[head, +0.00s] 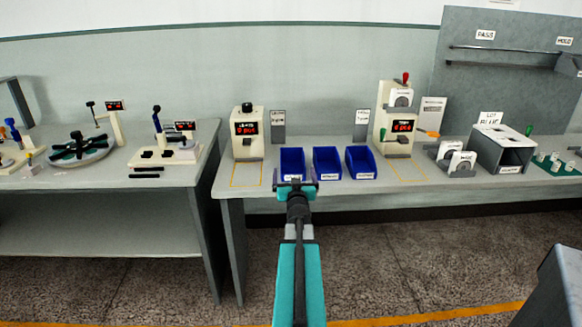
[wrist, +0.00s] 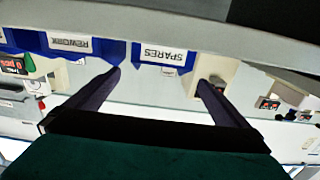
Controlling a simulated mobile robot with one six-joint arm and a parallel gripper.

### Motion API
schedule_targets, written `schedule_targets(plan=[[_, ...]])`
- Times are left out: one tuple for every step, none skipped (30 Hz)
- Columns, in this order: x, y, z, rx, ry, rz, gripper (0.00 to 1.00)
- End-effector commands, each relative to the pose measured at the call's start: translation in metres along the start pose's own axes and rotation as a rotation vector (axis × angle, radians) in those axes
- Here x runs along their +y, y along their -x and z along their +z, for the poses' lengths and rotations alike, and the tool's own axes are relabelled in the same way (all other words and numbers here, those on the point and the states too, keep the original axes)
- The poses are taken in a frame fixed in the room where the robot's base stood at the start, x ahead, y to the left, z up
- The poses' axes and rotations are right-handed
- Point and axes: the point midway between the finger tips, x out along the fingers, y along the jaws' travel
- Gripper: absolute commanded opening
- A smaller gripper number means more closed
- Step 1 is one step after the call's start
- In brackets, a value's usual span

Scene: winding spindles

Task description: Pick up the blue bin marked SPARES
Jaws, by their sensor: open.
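The blue bin marked SPARES (wrist: 163,55) shows its white label upside down in the wrist view, between the fingers of my gripper (wrist: 159,80). By its place beside the REWORK bin (wrist: 82,45), it is the leftmost of three blue bins in the head view (head: 292,160). Its label there is hidden behind my gripper (head: 296,183). My gripper is open and empty, in front of the bin near the bench's front edge. The bin stands upright on the grey bench (head: 335,188).
Two more blue bins (head: 327,162) (head: 361,162) stand close on the right. A cream counter machine (head: 247,138) stands to the left, behind a yellow outlined square. A second machine (head: 394,125) is farther right. A separate left table (head: 105,180) holds other devices.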

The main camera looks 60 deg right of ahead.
Motion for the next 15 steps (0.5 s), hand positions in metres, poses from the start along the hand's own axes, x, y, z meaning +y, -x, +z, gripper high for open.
schedule_targets(plan=[[0.000,-0.007,0.000,0.000,0.000,-0.001,1.00],[-0.001,-0.009,0.000,0.000,0.000,-0.001,1.00],[-0.001,-0.013,0.000,0.000,0.000,-0.001,1.00],[-0.001,-0.015,0.000,0.000,0.000,-0.001,1.00],[-0.001,-0.017,0.000,0.000,0.000,-0.001,1.00],[-0.001,-0.021,0.000,0.000,0.000,-0.001,1.00],[-0.001,-0.023,0.000,0.000,0.000,-0.001,1.00],[-0.001,-0.025,0.000,0.000,0.000,-0.001,1.00],[-0.001,-0.029,0.000,0.000,0.000,-0.001,1.00],[-0.001,-0.031,0.000,0.000,0.000,-0.001,1.00],[-0.001,-0.034,0.000,0.000,0.000,-0.001,1.00],[-0.001,-0.037,0.000,0.000,0.001,-0.002,1.00],[-0.001,-0.039,0.000,0.000,0.001,-0.002,1.00],[-0.001,-0.042,0.000,0.000,0.001,-0.002,1.00],[-0.001,-0.045,0.000,0.000,0.001,-0.002,1.00]])
